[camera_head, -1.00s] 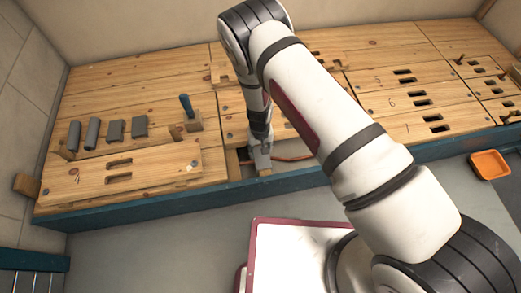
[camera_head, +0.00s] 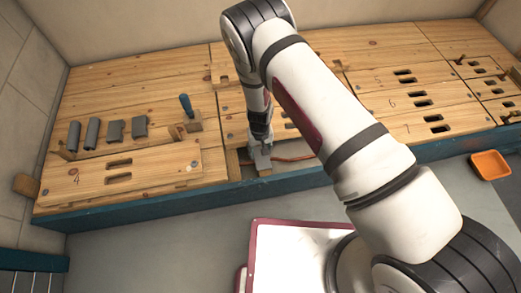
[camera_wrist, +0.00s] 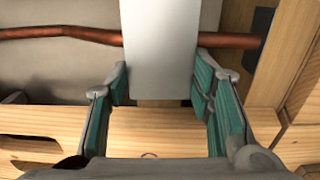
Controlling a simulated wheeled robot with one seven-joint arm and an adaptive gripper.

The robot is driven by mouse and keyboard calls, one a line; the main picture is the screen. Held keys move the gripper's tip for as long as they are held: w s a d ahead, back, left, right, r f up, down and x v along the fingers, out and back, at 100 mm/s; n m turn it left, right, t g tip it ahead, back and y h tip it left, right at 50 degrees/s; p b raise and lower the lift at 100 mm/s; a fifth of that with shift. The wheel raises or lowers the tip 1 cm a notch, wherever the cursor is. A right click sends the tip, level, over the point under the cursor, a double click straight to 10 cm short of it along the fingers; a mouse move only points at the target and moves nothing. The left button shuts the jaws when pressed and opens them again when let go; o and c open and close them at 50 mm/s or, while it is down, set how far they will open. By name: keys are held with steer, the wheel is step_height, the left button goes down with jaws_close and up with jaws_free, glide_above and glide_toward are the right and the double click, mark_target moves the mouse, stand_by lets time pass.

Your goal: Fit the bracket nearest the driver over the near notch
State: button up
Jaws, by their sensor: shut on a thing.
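My gripper (camera_wrist: 165,88) is shut on a flat, light grey bracket (camera_wrist: 160,45), with a teal-padded finger at each side. The bracket lies across the copper pipe (camera_wrist: 65,32) and over a wooden joist (camera_wrist: 160,120), which hides the notch; I cannot tell whether it is seated. In the head view my gripper (camera_head: 260,150) reaches into the floor opening, above the joist's near end (camera_head: 264,172). The driver (camera_head: 186,105), with a blue handle, stands in a wooden block left of the opening. Several other grey brackets (camera_head: 115,130) stand in a row farther left.
A loose board marked 4 (camera_head: 120,175) lies left of the opening. Slotted boards (camera_head: 405,100) cover the floor at right. A blue edge beam (camera_head: 130,211) runs along the front. An orange tray (camera_head: 489,165) sits at right.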

steer(key=shift+s+d+f, duration=0.1)
steer(key=shift+s+f, duration=0.15)
steer(key=shift+s, duration=0.2)
steer(key=shift+s+d+f, duration=0.1)
steer(key=shift+s+f, duration=0.1)
steer(key=shift+s, duration=0.25)
steer(key=o, duration=1.4)
steer(key=shift+a, duration=0.1)
steer(key=shift+o, duration=0.2)
steer(key=shift+r, duration=0.1)
step_height(320, 180, up, 12)
steer(key=w, duration=0.2)
steer(key=shift+r, duration=0.15)
